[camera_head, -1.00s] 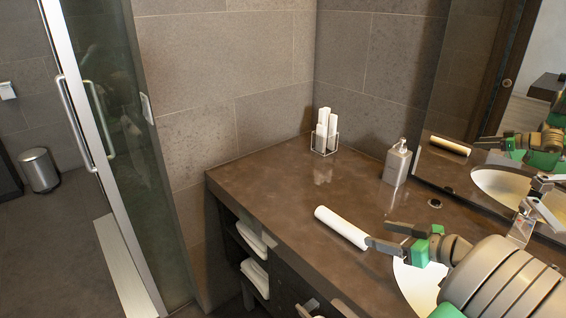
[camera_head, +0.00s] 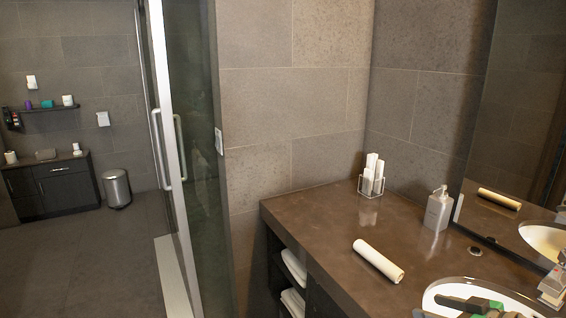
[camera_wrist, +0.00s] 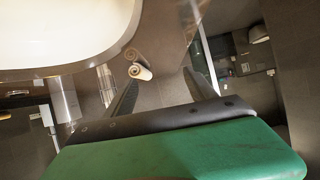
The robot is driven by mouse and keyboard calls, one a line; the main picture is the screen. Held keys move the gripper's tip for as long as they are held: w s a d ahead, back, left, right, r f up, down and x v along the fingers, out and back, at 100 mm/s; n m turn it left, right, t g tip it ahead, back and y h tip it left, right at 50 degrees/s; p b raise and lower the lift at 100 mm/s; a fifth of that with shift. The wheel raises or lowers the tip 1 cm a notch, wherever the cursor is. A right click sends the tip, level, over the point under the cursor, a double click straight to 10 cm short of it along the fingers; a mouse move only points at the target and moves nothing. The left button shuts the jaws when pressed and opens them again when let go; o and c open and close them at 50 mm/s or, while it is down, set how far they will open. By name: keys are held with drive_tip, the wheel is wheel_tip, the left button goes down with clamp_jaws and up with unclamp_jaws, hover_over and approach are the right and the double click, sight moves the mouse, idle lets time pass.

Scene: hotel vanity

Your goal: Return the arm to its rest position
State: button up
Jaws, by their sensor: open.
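My gripper (camera_head: 468,303) shows only in part at the bottom edge of the head view, over the white basin (camera_head: 436,291). In the wrist view its two dark fingers stand apart with nothing between them, so my gripper (camera_wrist: 162,88) is open and empty. The green and black gripper body fills the lower part of that view. A white roll (camera_head: 378,262) lies on the brown counter (camera_head: 310,219), apart from my gripper. The rest of my arm is out of the head view.
A soap dispenser (camera_head: 438,210) and a wire holder with white rolled items (camera_head: 371,178) stand at the back of the counter. A mirror (camera_head: 520,130) is at the right. A glass door (camera_head: 195,150) is at the left. Open floor (camera_head: 90,260) lies beyond it.

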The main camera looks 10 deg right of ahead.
drive_tip(key=w+a+g, duration=0.1)
drive_tip(key=a, duration=0.1)
drive_tip(key=w+a, duration=0.1)
drive_tip(key=a, duration=0.1)
drive_tip(key=w+a+g, duration=0.1)
drive_tip(key=a, duration=0.1)
drive_tip(key=shift+w+a+f+g+p, duration=0.2)
drive_tip(key=shift+a+f+g+p, duration=0.1)
drive_tip(key=shift+f+p, duration=0.1)
drive_tip(key=s+a+m+g+h+p, duration=0.25)
drive_tip(key=a+g, duration=0.25)
drive_tip(key=a, duration=1.1)
drive_tip(key=s+a+r+h+p, duration=0.1)
drive_tip(key=s+a+h, duration=0.1)
drive_tip(key=s+a, duration=0.2)
drive_tip(key=s+m, duration=0.1)
drive_tip(key=s, duration=0.2)
drive_tip(key=shift+a+g, duration=0.3)
drive_tip(key=shift+a, duration=0.05)
